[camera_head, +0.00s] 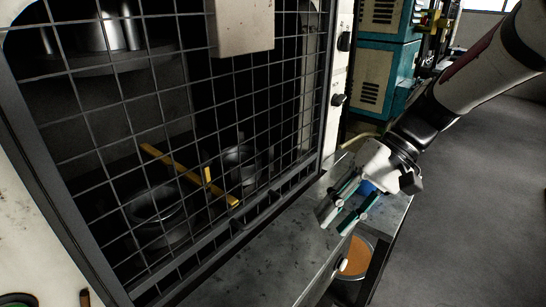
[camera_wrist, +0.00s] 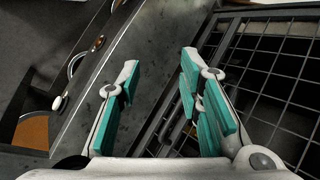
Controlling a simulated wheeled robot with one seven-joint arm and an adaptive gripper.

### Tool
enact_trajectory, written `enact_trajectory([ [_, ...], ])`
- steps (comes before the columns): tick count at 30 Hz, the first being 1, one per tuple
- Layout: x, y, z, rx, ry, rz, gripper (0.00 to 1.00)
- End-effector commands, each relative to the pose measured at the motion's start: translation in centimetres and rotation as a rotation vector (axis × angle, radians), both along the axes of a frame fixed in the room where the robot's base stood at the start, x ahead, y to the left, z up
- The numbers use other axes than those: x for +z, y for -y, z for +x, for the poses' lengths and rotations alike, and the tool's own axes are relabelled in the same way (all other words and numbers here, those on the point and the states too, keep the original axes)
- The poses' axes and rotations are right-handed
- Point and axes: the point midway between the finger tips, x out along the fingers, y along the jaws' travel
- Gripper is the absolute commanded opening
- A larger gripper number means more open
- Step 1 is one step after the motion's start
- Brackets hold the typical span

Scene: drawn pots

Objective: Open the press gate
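The press gate (camera_head: 170,125) is a dark wire-grid frame across the front of the press, and it looks shut. Its mesh also shows at the right of the wrist view (camera_wrist: 275,75). Through the grid I see a yellow bar (camera_head: 190,175) and dark round pots (camera_head: 238,163) inside the press. My gripper (camera_head: 340,217) is at the right, over the metal ledge in front of the gate. Its two teal-padded fingers (camera_wrist: 158,85) are spread apart with nothing between them. The gripper is apart from the gate. In the wrist view the gate's lower frame lies behind the right finger.
A grey metal ledge (camera_head: 250,262) runs below the gate. An orange-filled bucket (camera_head: 356,258) stands under its right end. Teal cabinets (camera_head: 385,60) stand behind my arm. The floor (camera_head: 480,190) at the right is clear. A pale box (camera_head: 241,27) sits at the gate's upper part.

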Motion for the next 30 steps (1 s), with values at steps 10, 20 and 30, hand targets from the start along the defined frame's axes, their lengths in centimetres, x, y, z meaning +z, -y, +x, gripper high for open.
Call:
enact_trajectory([
  [10, -6.4, -1.2, 9.5, -0.058, -0.096, 0.462, 0.33],
  [20, -10.2, -0.4, 14.5, -0.144, -0.075, 0.736, 0.33],
  [30, -10.9, -3.4, 14.5, -0.151, -0.071, 0.761, 0.33],
])
